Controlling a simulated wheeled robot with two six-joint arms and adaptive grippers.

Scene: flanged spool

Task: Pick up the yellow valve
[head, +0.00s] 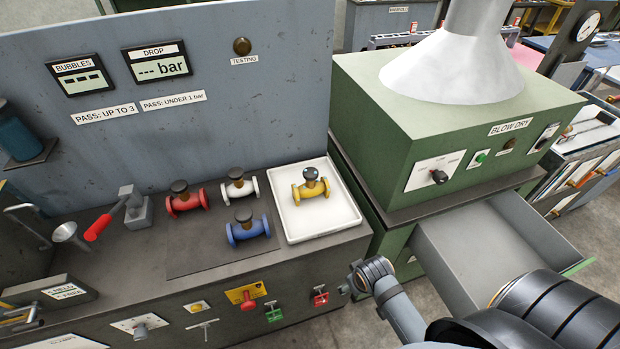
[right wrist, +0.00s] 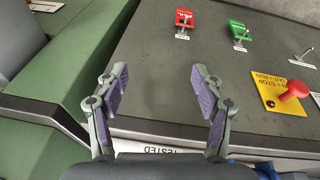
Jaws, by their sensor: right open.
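The yellow valve (head: 311,187), with a dark round knob on top, stands in a white tray (head: 349,221) at the right end of the bench. It is not clearly visible in the right wrist view. My right gripper (right wrist: 160,88) is open and empty, its fingers apart over the bench's front panel. In the head view my right arm (head: 400,312) reaches in from the lower right, in front of the tray and below it in the picture. My left gripper is not in view.
Red (head: 186,199), white (head: 239,186) and blue (head: 247,228) valves stand left of the tray. A grey panel rises behind. The green blow-dry unit (head: 452,128) and an open drawer (head: 470,235) are on the right. Panel switches (right wrist: 239,32) and a red stop button (right wrist: 293,90) protrude in front.

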